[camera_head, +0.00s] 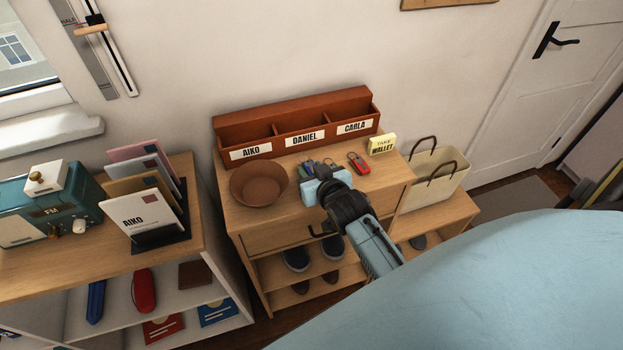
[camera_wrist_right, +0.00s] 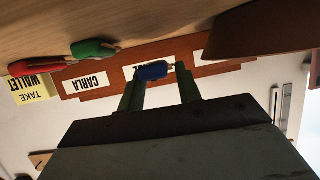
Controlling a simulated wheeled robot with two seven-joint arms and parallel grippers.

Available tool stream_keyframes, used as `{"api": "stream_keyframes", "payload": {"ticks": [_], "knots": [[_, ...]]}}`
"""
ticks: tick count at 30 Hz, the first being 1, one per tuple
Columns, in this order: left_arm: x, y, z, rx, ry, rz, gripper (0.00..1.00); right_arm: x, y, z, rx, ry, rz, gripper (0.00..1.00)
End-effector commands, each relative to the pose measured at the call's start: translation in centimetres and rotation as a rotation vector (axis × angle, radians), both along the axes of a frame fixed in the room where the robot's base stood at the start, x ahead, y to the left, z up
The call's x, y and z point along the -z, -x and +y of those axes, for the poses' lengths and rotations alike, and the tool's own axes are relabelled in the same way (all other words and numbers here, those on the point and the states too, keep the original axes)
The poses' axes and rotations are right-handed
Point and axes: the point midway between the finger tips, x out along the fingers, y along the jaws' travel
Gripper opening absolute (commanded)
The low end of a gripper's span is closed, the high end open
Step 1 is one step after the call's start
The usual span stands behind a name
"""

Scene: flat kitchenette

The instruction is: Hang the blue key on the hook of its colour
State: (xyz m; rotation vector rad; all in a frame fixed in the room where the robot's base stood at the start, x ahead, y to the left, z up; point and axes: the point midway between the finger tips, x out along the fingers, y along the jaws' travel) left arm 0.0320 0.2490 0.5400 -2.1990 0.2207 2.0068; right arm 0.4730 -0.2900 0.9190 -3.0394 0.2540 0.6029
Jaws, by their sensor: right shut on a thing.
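My right gripper (camera_head: 314,168) is over the top of the small wooden cabinet, in front of the name box. In the right wrist view its two fingers (camera_wrist_right: 157,75) are shut on the blue key (camera_wrist_right: 153,71); I see its blue head between the fingertips. In the head view the blue key is too small and covered to make out clearly. A green key (camera_wrist_right: 94,48) and a red key (camera_wrist_right: 38,66) lie on the cabinet top; the red key also shows in the head view (camera_head: 358,162). No hooks can be made out. My left gripper is not in view.
A brown bowl (camera_head: 259,184) stands left of the gripper. The red-brown name box (camera_head: 296,122) is behind it. A yellow note (camera_head: 382,144) and a cream bag (camera_head: 437,172) are to the right. A wooden edge (camera_head: 448,4) shows high on the wall.

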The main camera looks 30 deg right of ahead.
Motion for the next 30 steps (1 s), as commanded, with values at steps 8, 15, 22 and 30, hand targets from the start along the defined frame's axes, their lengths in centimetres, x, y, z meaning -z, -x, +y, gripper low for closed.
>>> {"api": "stream_keyframes", "payload": {"ticks": [8, 15, 22, 30], "knots": [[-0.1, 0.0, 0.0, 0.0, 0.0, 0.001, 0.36, 3.1, 0.0, 0.0, -0.001, -0.001, 0.001, 0.12], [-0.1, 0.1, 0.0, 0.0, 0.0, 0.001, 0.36, 3.2, 0.0, 0.0, -0.001, 0.0, 0.0, 0.12], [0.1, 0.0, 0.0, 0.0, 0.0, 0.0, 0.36, 3.6, 0.0, 0.0, -0.001, -0.001, 0.001, 0.41], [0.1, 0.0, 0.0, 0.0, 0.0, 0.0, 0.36, 3.6, 0.0, 0.0, -0.001, -0.001, 0.001, 0.56]]}}
